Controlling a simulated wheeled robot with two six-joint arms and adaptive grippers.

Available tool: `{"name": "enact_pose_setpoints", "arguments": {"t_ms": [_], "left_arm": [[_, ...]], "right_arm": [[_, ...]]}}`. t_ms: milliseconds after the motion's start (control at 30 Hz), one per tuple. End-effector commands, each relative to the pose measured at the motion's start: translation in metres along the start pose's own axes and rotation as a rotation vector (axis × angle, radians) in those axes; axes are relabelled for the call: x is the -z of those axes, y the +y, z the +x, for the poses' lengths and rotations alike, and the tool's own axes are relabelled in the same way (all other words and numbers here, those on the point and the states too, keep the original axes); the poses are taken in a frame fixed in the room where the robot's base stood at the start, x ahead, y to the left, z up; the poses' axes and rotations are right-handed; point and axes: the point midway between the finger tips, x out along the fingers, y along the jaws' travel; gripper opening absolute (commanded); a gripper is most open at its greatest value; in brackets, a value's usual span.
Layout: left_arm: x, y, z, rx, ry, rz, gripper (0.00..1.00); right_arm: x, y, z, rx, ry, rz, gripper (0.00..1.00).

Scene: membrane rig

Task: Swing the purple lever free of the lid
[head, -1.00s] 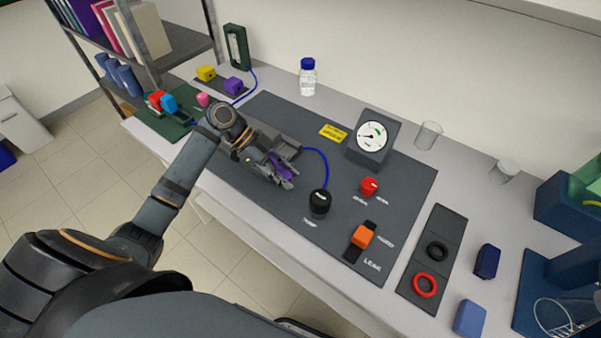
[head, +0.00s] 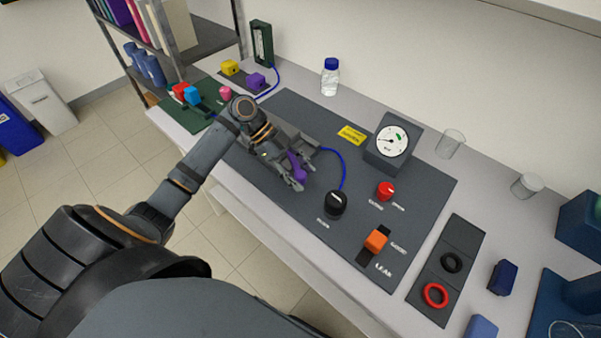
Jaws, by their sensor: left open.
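The purple lever (head: 297,168) shows between the fingers of my left gripper (head: 292,167), on the dark grey panel mat (head: 242,183). The left gripper is open, low over the mat, with its fingers beside the lever. I cannot tell whether they touch it. The gripper and wrist hide the lid and most of the lever's mount, so the lever's position against the lid is not clear. A blue tube (head: 342,160) runs from this spot towards the black knob (head: 336,204). My right gripper is not in view.
Right of the gripper are a red knob (head: 385,190), an orange switch (head: 376,240) and a gauge (head: 390,142). Glass beakers stand at the right. The mat's front edge beside the gripper is bare.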

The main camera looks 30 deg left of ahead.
Motion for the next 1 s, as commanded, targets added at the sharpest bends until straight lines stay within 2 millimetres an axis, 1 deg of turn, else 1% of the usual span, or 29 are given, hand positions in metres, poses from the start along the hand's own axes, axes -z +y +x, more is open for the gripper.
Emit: {"name": "enact_pose_setpoints", "arguments": {"t_ms": [133,233,267,500,600,700,833,1000], "left_arm": [[0.0,0.0,-0.002,0.0,0.0,0.001,0.54],[-0.001,0.0,-0.015,0.001,-0.004,0.001,0.54],[-0.001,0.0,-0.021,0.001,-0.005,0.001,0.54],[-0.001,0.0,-0.08,0.002,-0.006,0.0,0.54],[-0.001,0.0,-0.099,0.002,-0.004,-0.001,0.54],[-0.001,0.0,-0.112,0.001,-0.002,-0.002,0.54],[-0.001,0.0,-0.12,0.001,0.0,-0.001,0.54],[-0.001,0.0,-0.121,0.0,0.001,0.0,0.54]], "right_arm": [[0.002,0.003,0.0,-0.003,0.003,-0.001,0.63],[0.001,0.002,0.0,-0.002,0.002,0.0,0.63],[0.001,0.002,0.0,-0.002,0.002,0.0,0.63],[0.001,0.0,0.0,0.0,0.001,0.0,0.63],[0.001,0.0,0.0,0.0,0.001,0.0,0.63],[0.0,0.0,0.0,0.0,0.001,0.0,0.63],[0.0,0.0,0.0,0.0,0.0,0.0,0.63],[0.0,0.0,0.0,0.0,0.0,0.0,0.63]]}}
